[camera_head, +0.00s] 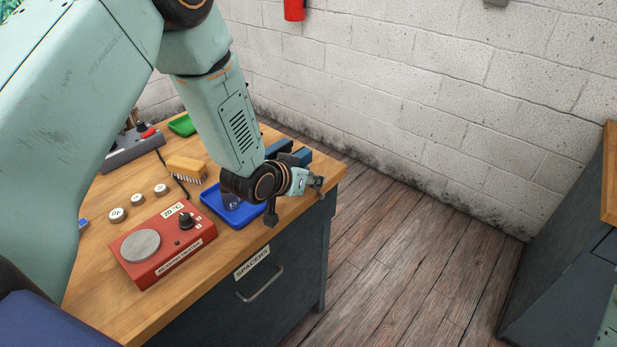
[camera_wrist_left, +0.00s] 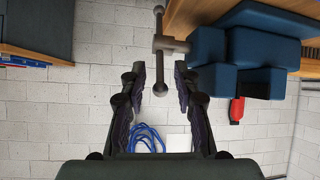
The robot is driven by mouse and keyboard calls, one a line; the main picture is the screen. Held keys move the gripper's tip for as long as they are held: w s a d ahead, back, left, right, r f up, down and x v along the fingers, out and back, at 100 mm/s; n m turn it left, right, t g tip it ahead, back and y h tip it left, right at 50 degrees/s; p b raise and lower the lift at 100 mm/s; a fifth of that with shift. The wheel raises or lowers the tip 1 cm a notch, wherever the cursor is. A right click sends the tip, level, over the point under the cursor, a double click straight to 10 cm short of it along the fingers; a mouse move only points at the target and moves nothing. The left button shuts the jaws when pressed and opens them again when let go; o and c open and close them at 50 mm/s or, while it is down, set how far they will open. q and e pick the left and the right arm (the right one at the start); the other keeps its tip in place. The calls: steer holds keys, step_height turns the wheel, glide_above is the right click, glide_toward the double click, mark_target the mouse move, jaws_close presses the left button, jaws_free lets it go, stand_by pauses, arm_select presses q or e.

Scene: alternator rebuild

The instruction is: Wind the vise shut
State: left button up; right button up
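The blue vise (camera_head: 299,155) stands near the far right corner of the workbench, partly hidden behind my left arm. In the left wrist view the vise (camera_wrist_left: 257,47) is at the upper right, with its grey screw and crossbar handle (camera_wrist_left: 159,22) reaching left from it. My left gripper (camera_head: 313,183) is beside the vise at the bench edge. Its fingers (camera_wrist_left: 160,75) are open, and the handle's lower knob appears between them. No finger clearly touches it. How far the jaws are apart cannot be told. My right gripper is not in view.
On the wooden bench (camera_head: 108,295) are a red bearing heater (camera_head: 165,255), a blue tray (camera_head: 240,215), a brush (camera_head: 187,168), several round spacers (camera_head: 138,199) and a green tray (camera_head: 182,125). A drawer handle (camera_head: 262,286) sticks out in front. Floor (camera_head: 400,250) right of the bench is clear.

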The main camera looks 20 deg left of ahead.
arm_select(q)
steer(key=v, duration=1.2)
steer(key=shift+r, duration=0.1)
